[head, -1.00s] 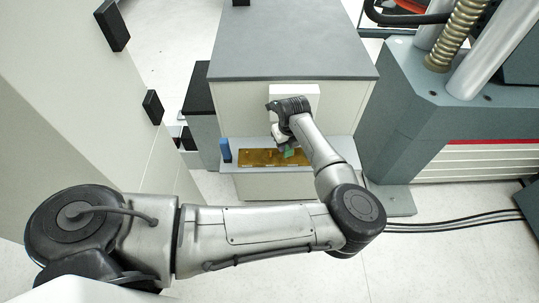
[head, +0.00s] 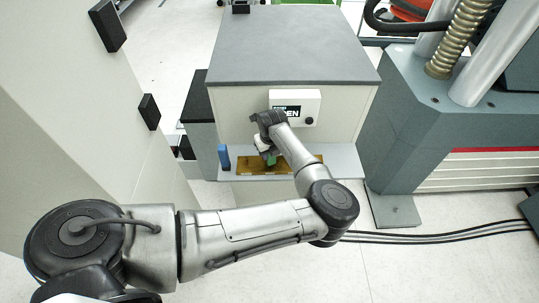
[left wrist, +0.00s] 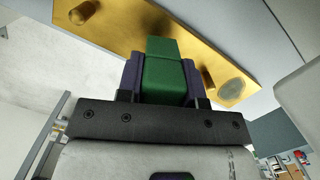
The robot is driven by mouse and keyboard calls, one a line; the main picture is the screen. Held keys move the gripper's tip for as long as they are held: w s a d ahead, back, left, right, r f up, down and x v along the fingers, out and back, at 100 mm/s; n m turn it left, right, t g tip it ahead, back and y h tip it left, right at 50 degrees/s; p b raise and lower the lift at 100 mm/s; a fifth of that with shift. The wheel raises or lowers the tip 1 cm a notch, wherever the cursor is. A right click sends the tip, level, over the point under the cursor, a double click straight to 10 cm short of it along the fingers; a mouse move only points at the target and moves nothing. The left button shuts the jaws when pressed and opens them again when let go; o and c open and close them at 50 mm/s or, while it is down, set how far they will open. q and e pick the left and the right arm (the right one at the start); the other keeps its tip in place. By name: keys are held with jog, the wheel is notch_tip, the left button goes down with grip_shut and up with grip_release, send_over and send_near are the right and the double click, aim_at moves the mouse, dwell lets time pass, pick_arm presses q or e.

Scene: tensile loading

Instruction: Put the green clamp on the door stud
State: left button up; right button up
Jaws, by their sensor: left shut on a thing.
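My left gripper (head: 268,157) is shut on the green clamp (left wrist: 164,72), a green block held between the two dark fingers in the left wrist view. In the head view a small part of the clamp (head: 271,161) shows below the gripper, over a brass plate (head: 250,167) on a grey shelf. In the left wrist view the brass plate (left wrist: 130,30) lies behind the clamp. It has a brass stud (left wrist: 82,12) at the upper left, another stud (left wrist: 208,80) partly hidden beside the clamp, and a round grey disc (left wrist: 231,87). Whether the clamp touches a stud cannot be told.
A grey-topped cabinet (head: 295,50) stands behind the shelf (head: 342,160), with a white display box (head: 290,103) whose text ends in "EN". A blue object (head: 224,157) stands at the shelf's left end. A large grey machine (head: 410,115) is at the right.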

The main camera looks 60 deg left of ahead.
pick_arm(q)
jog(key=shift+f, duration=0.7)
jog(key=shift+f+b, duration=0.2)
jog(key=shift+b, duration=0.1)
jog(key=o, duration=1)
jog(key=shift+r, duration=0.1)
